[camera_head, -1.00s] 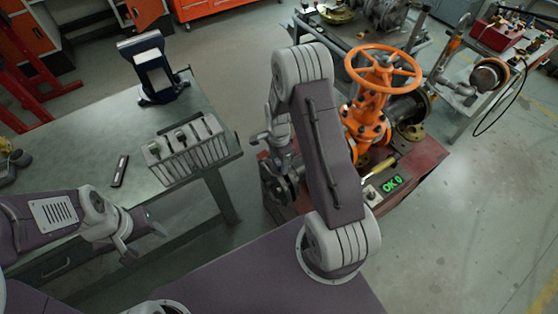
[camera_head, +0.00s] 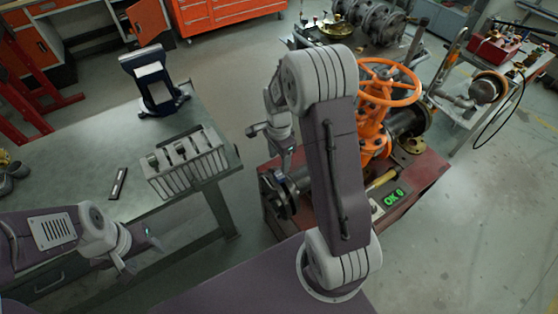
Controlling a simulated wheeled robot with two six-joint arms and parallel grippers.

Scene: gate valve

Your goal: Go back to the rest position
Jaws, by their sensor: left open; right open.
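My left arm comes in from the left edge, with its open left gripper (camera_head: 140,250) over the front edge of the grey workbench, apart from everything on it. My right arm rises upright in the middle, folded at the top. Its open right gripper (camera_head: 268,132) points left and downward, in the air left of the orange gate valve. The gate valve (camera_head: 374,130) with its orange handwheel (camera_head: 390,82) stands on a red stand (camera_head: 425,180); my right arm hides part of both. Nothing shows in either gripper.
The grey workbench (camera_head: 70,165) carries a slotted metal rack (camera_head: 185,165), a dark stand (camera_head: 155,85) and a small dark bar (camera_head: 118,183). Open floor lies at the right.

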